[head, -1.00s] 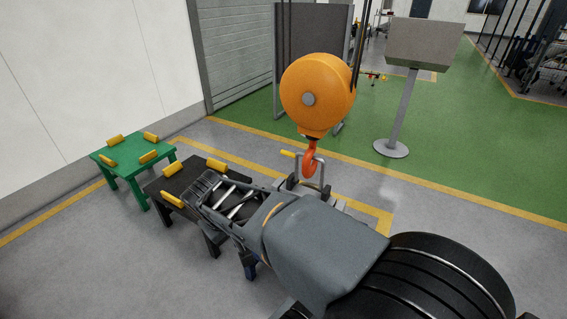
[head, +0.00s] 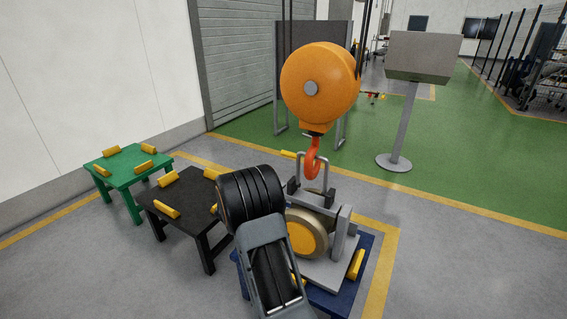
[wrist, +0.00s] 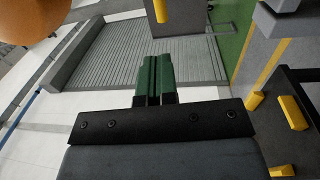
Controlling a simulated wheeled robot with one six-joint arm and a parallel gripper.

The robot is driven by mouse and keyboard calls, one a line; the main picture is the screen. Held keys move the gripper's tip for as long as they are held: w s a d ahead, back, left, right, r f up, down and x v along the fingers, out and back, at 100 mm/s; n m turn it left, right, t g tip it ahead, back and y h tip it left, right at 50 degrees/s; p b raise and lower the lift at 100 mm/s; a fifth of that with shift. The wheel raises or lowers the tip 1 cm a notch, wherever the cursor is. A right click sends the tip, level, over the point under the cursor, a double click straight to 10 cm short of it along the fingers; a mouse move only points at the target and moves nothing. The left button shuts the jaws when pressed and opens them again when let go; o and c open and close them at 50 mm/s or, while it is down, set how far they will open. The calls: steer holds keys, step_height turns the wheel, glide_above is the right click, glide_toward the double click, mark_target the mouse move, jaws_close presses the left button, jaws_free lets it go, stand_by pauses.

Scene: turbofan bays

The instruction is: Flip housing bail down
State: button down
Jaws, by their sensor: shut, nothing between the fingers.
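The housing (head: 337,226) is a grey block with a round tan and orange face, on a blue stand (head: 368,245) in the head view. Its bail (head: 327,172), a thin grey loop, stands upright on top, with a yellow handle (head: 288,154) sticking out left. The orange hook (head: 314,160) hangs at the loop; whether it passes through is unclear. My arm covers the housing's left side and hides my gripper there. In the wrist view my gripper's green fingers (wrist: 153,80) are shut and empty. A yellow bar (wrist: 162,10) shows beyond them, perhaps the handle.
An orange hoist block (head: 335,75) hangs above the housing. A black table (head: 180,200) and a green table (head: 128,168), both with yellow blocks, stand left. A grey pedestal (head: 405,120) stands at the back right. The floor at right is clear.

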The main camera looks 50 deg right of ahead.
mark_target(287, 155)
stand_by(0.3)
steer(key=p+x, duration=0.1)
steer(key=x, duration=1.3)
steer(key=shift+s, duration=0.1)
steer(key=shift+r, duration=0.1)
